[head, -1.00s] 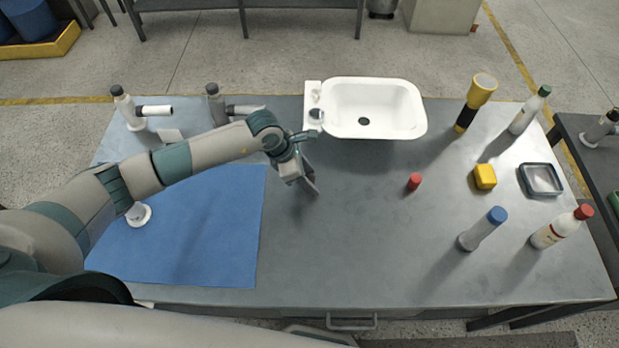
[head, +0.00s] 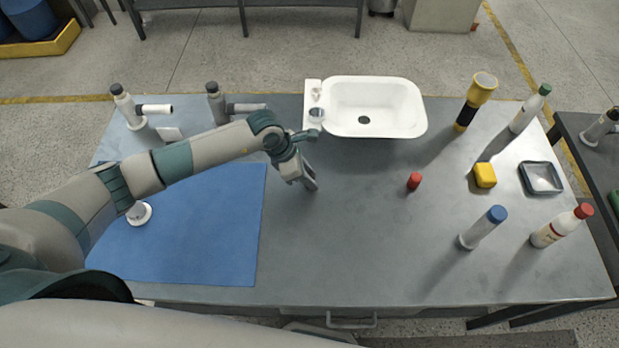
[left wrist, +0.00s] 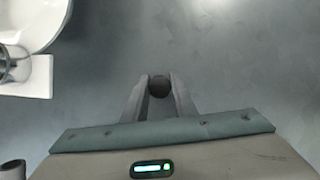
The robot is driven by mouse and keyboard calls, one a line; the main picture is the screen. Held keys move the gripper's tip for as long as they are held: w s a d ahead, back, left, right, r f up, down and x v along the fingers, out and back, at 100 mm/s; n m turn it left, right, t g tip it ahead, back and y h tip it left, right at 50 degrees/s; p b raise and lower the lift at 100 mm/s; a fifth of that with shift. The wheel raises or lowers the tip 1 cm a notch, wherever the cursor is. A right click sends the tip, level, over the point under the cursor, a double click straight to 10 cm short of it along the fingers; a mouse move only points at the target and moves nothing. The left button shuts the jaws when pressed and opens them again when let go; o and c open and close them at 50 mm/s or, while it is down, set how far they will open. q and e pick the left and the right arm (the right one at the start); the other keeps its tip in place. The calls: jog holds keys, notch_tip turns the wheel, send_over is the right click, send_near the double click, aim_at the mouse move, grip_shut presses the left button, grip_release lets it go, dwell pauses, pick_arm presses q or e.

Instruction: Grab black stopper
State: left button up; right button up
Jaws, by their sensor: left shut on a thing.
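The black stopper (left wrist: 159,87) is a small dark round thing between the fingertips of my left gripper (left wrist: 159,90) in the left wrist view. The fingers touch it on both sides. In the head view my left gripper (head: 311,184) points down at the grey table, right of the blue mat and below the white tub; the stopper is hidden there. I cannot tell whether the stopper still touches the table. The white tub shell (head: 346,92) has a dark round drain hole (head: 363,120) in its floor. My right gripper is not in view.
The grey table (head: 350,250) is clear in front of the tub. A red cap-like piece (head: 414,181), a yellow block (head: 484,176), a blue-topped cylinder (head: 483,228), bottles and a flashlight (head: 474,103) stand to the right. The blue mat (head: 200,240) lies left.

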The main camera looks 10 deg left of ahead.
pick_arm(q)
jog(key=shift+r, duration=0.1)
jog(key=shift+r+b, duration=0.5)
jog(key=shift+r, duration=0.05)
notch_tip(320, 180, up, 2)
jog(key=shift+r+b, duration=0.1)
jog(key=shift+b, duration=0.65)
jog(key=s+d+r+b, duration=0.4)
jog(key=s+d+r, duration=0.3)
jog(key=s, duration=0.2)
jog(key=shift+d+r, duration=0.3)
jog(key=shift+a, duration=0.1)
